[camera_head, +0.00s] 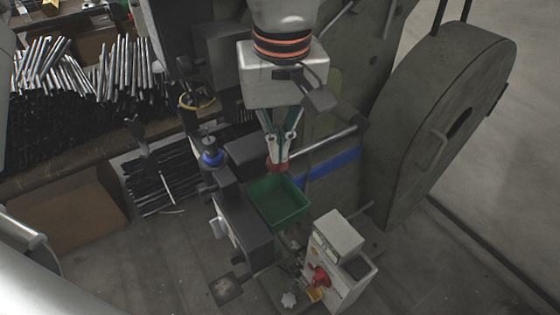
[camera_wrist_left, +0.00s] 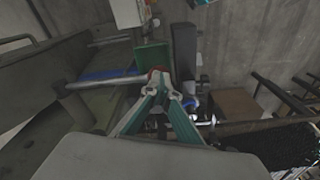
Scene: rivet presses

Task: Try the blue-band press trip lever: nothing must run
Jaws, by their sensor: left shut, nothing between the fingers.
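The press with the blue band (camera_head: 335,168) stands right of centre in the head view; the band also shows in the left wrist view (camera_wrist_left: 100,75). A bare steel rod (camera_head: 322,141) runs along the press just above the band. My left gripper (camera_head: 277,163) points down, fingers together, beside the rod's near end. A small red piece shows at its fingertips, also in the left wrist view (camera_wrist_left: 155,72). I cannot tell whether it is the trip lever's knob or touches the fingers. My right gripper is not in view.
A green tray (camera_head: 279,202) sits just below the fingertips. A control box (camera_head: 338,240) with a red switch (camera_head: 320,277) stands in front. A large flywheel guard (camera_head: 440,125) is at right. Metal rods (camera_head: 130,68) lie at left, above a cardboard box (camera_head: 75,220). Floor at right is clear.

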